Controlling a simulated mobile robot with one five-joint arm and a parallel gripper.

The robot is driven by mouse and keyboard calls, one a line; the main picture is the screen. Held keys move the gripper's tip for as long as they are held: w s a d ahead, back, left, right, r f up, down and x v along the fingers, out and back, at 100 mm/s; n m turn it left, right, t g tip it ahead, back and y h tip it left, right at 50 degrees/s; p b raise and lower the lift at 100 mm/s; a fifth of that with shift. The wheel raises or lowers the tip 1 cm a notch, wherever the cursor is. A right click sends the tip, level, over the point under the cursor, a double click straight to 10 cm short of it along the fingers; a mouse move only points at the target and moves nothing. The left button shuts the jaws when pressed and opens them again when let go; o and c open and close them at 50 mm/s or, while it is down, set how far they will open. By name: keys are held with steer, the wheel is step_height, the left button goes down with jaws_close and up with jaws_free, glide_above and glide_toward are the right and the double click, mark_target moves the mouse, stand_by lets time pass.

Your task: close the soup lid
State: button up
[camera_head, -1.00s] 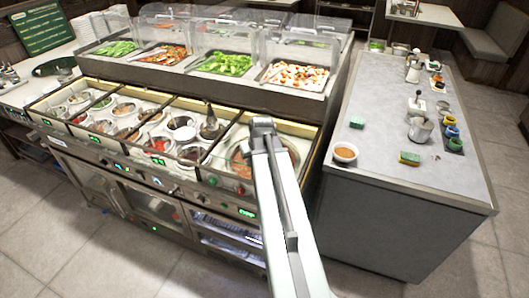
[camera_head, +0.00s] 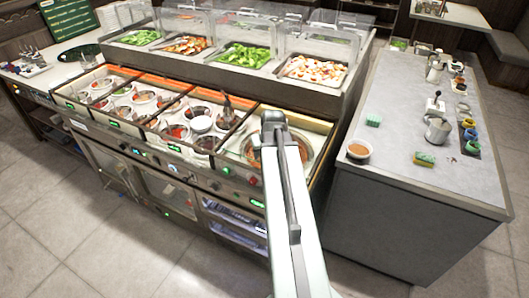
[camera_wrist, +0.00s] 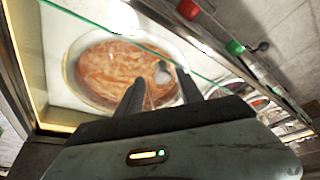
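The soup well (camera_head: 309,150) is the right compartment of the counter's front row. It holds a round pot of orange-red soup, partly hidden by my arm in the head view. In the wrist view the soup (camera_wrist: 110,65) fills much of the upper left. A thin green edge (camera_wrist: 105,28), like the edge of a clear pane, crosses above it; I cannot tell how far a lid covers the pot. A small grey round piece (camera_wrist: 163,72) shows over the soup, perhaps a knob or ladle. My gripper (camera_wrist: 160,80) is over the pot, its fingers apart, with no clear contact.
Other sauce wells (camera_head: 150,110) line the counter to the left. Clear-covered salad trays (camera_head: 245,55) stand behind. A grey side counter (camera_head: 400,100) at right carries a bowl (camera_head: 359,149), sponges and cups. Tiled floor (camera_head: 110,250) is free in front.

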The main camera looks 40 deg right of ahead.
steer(key=p+v, duration=0.7)
steer(key=shift+s+r, duration=0.15)
steer(key=shift+r, duration=0.2)
steer(key=shift+c, duration=0.3)
steer(key=shift+a, duration=0.35)
steer(key=c, duration=0.5)
steer(key=w+a, duration=0.1)
steer(key=a, duration=0.4)
steer(key=w+a+f+n+g+y, duration=0.1)
steer(key=w+a, duration=0.1)
steer(key=a, duration=0.3)
steer(key=w+a+n, duration=0.1)
steer(key=a, duration=0.5)
steer(key=shift+w+a+f+g+y, duration=0.1)
steer(key=shift+w+f+g+y, duration=0.1)
steer(key=shift+w+g+y, duration=0.1)
jaws_close()
steer(key=s+a+n+g, duration=0.2)
steer(key=a, duration=1.7)
steer(key=shift+a+f+n+g, duration=0.3)
steer(key=shift+a, duration=0.1)
